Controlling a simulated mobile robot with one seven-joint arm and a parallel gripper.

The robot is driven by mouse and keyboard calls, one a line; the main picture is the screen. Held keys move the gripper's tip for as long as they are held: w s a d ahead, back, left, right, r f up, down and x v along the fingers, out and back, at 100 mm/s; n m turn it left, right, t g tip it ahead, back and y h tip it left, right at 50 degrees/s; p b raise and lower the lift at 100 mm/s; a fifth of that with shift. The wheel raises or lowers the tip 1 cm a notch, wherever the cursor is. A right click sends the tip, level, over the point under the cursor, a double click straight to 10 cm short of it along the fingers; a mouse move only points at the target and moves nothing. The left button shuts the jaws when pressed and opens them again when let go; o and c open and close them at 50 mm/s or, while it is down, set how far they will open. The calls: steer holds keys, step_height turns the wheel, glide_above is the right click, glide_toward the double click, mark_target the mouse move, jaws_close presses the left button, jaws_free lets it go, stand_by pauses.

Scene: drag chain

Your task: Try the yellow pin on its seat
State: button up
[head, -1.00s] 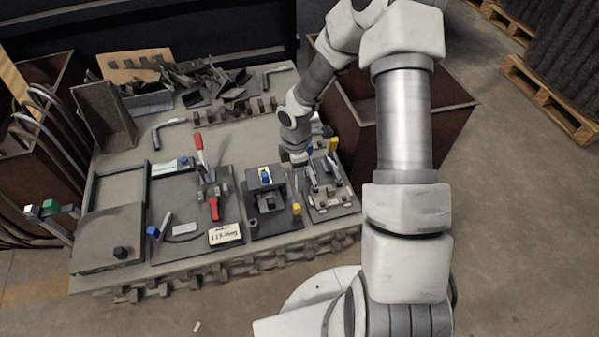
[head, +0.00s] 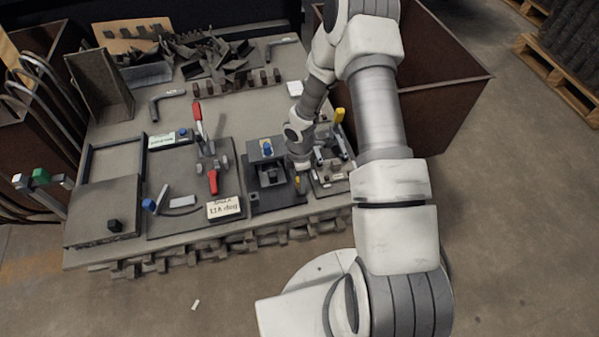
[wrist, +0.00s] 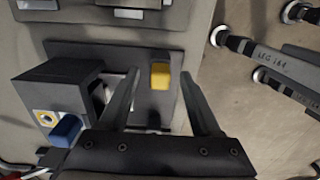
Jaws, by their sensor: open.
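The yellow pin (wrist: 160,76) shows as a small yellow block on the dark base plate, between my gripper's fingers (wrist: 158,88) in the wrist view. The fingers are apart, one on each side of it, with visible gaps. In the head view the pin (head: 298,183) is beside the dark fixture block (head: 268,178), just below my gripper (head: 301,170). I cannot tell for sure which spot is the yellow pin's seat.
A clamp fixture with a yellow handle (head: 340,116) stands close right of my gripper; grey rods (wrist: 270,56) show there. A red-handled toggle clamp (head: 213,180) stands left of the block. Scrap metal (head: 215,55) lies at the back.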

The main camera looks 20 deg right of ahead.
steer(key=shift+f, duration=0.35)
steer(key=shift+c, duration=0.3)
jaws_close()
steer(key=shift+r, duration=0.1)
steer(key=shift+r+p, duration=2.4)
steer(key=shift+r, duration=0.55)
steer(key=shift+w, duration=0.1)
